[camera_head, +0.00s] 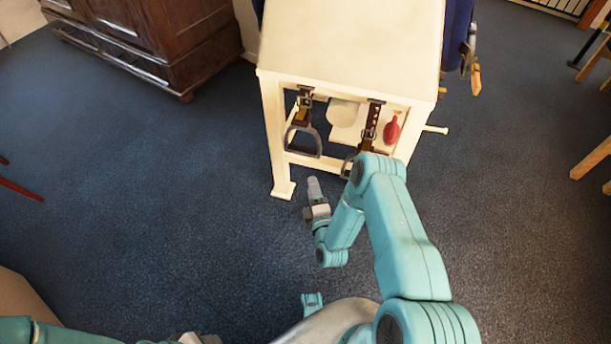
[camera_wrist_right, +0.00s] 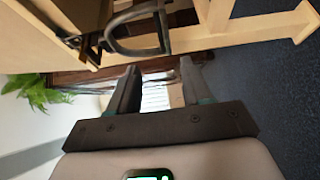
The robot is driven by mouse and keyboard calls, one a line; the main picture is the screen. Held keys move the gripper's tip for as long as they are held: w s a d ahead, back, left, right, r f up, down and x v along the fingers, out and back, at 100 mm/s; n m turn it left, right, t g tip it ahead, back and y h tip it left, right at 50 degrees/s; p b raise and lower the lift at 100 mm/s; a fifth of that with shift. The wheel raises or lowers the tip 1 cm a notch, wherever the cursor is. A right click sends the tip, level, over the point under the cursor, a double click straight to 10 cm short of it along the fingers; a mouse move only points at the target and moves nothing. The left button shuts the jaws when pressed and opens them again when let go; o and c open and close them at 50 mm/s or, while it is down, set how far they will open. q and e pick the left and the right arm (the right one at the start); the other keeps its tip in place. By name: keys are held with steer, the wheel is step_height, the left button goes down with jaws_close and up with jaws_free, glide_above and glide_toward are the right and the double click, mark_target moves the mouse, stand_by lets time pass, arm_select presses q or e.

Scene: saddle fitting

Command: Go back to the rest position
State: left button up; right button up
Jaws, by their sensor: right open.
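My right gripper (camera_head: 316,190) is in front of the cream wooden stand (camera_head: 350,40), low and near its front left leg. In the right wrist view the right gripper (camera_wrist_right: 157,82) is open, with nothing between its fingers. A metal stirrup (camera_head: 304,142) hangs from a strap on the stand's left side, apart from the gripper. A stirrup also shows in the wrist view (camera_wrist_right: 135,48), beyond the fingers. A second strap (camera_head: 371,120) hangs to the right; its stirrup is partly hidden behind my right arm. My left arm shows only at the bottom left edge; its gripper is not clearly visible.
A red oval item (camera_head: 391,130) hangs at the stand's right, near a peg (camera_head: 436,129). A dark wooden cabinet (camera_head: 150,45) stands at the back left. Wooden furniture legs (camera_head: 592,158) are at the right edge. Blue carpet (camera_head: 150,200) is clear at the left.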

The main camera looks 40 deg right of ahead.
steer(key=w+a+r+n+t+y, duration=0.2)
steer(key=w+a+r, duration=0.3)
steer(key=r, duration=0.3)
steer(key=a+m+g+y, duration=0.2)
steer(key=a+g+y, duration=0.15)
steer(key=a, duration=0.35)
steer(key=s+a+f+m+g+y, duration=0.25)
steer(key=s+m+g, duration=0.25)
steer(key=s, duration=0.4)
steer(key=s+a+f+m+g+y, duration=0.15)
steer(key=s+a+m+g, duration=0.3)
steer(key=s, duration=0.45)
steer(key=s+a+f+m+g+y, duration=0.25)
steer(key=s+m+g, duration=0.3)
steer(key=s, duration=0.35)
step_height(320, 180, up, 22)
steer(key=h+p, duration=0.1)
steer(key=p, duration=2.1)
steer(key=shift+w+a+f, duration=0.15)
steer(key=shift+w+f, duration=0.05)
steer(key=shift+w, duration=0.2)
